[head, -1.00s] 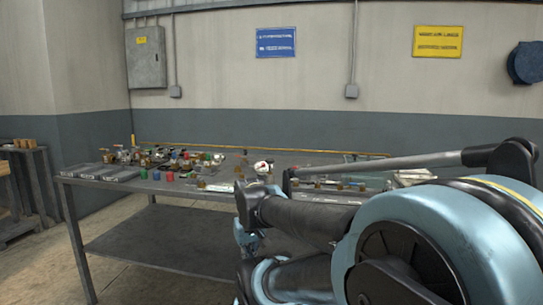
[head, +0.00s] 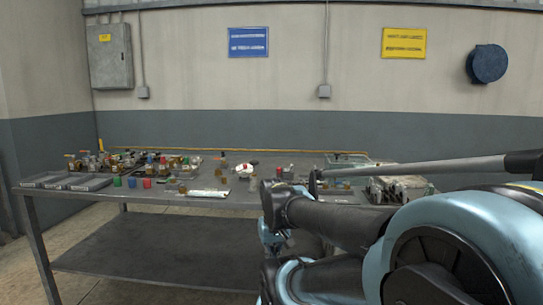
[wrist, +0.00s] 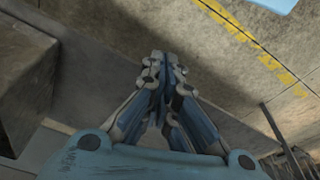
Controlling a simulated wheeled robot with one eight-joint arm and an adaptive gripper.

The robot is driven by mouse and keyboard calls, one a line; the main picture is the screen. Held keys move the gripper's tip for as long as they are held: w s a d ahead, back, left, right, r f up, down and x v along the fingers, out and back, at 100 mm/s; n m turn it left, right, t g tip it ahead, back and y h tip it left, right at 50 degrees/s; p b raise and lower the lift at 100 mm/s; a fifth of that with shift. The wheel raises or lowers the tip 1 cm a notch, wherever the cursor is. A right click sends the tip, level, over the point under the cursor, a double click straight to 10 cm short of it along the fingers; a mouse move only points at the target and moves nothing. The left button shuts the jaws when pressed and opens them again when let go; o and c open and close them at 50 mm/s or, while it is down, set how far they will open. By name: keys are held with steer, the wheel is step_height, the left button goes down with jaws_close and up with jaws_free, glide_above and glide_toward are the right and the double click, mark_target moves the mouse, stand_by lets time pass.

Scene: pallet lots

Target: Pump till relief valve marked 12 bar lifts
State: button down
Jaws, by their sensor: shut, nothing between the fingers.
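Several small brass and coloured fittings (head: 164,166) stand on a long grey workbench (head: 150,193) in the head view. They are too small for me to read a 12 bar mark or tell a relief valve among them. A white round part with a red top (head: 246,168) stands near the bench's middle. I cannot make out a pump with certainty. My gripper (wrist: 164,62) shows in the wrist view, shut and empty, over concrete floor and away from the fittings. My arm hides part of the bench's right side.
Shallow grey trays (head: 67,181) lie at the bench's left end. Red, blue and green pieces stand beside them. A grey metal case (head: 402,188) sits at the right. A lower shelf (head: 150,262) is bare. Yellow floor marking (wrist: 245,38) shows in the wrist view.

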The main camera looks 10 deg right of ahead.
steer(key=shift+d, duration=0.35)
step_height(320, 180, up, 40)
steer(key=m+g, duration=0.2)
steer(key=m, duration=0.2)
glide_above(254, 164)
steer(key=w+d, duration=0.1)
steer(key=w, duration=0.3)
steer(key=shift+s+d+f, duration=0.15)
steer(key=shift+s+f, duration=0.05)
steer(key=shift+s, duration=0.05)
steer(key=shift+f, duration=0.15)
step_height(254, 164, down, 14)
steer(key=shift+r, duration=0.1)
